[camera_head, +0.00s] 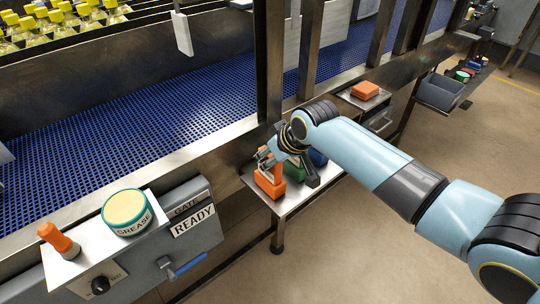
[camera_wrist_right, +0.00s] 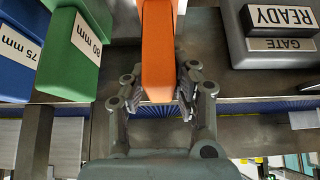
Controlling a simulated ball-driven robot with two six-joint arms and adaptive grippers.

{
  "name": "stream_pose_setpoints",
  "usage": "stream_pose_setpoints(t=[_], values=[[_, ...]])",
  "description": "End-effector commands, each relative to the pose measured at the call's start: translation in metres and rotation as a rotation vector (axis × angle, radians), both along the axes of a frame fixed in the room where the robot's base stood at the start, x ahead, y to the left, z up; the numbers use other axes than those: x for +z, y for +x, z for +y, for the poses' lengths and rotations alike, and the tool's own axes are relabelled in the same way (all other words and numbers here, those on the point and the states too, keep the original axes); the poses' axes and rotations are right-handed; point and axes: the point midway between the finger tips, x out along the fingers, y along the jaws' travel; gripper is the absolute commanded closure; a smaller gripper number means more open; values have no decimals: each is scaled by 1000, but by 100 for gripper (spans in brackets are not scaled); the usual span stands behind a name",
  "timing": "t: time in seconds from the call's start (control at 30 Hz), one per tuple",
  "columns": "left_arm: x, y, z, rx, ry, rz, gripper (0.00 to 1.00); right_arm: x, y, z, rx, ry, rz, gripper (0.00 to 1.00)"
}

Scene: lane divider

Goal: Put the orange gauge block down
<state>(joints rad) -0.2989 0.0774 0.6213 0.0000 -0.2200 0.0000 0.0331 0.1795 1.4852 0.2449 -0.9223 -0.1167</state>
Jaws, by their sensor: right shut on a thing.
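The orange gauge block (camera_wrist_right: 157,50) is between the two fingers of my right gripper (camera_wrist_right: 158,88) in the right wrist view, and its far end runs out at the top. In the head view my right gripper (camera_head: 268,157) is at the small steel shelf (camera_head: 291,207), shut on the orange block (camera_head: 270,187). The block is low over the shelf's left part; whether it touches the shelf I cannot tell. A green block (camera_wrist_right: 72,55) marked 80 mm and a blue block (camera_wrist_right: 17,50) marked 75 mm are beside it. My left gripper is not in view.
The blue conveyor (camera_head: 130,130) runs behind a steel rail. Another orange block (camera_head: 365,90) lies on a farther ledge.

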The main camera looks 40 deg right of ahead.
Motion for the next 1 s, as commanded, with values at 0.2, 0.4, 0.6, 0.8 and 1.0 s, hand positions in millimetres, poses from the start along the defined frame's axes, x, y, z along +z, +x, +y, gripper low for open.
stream_pose_setpoints(t=[0.2, 0.4, 0.6, 0.8, 1.0], values=[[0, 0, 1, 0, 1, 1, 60, 0, 1, 0, 1, 0, -2, 100], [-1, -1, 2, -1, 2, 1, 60, -3, 0, 0, 0, 0, 0, 66], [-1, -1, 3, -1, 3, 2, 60, -3, 0, 0, 0, 0, 0, 51], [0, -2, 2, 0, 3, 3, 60, -1, 0, 0, 1, 0, -1, 51], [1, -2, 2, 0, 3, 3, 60, 19, -13, -2, 2, -2, -2, 51]])
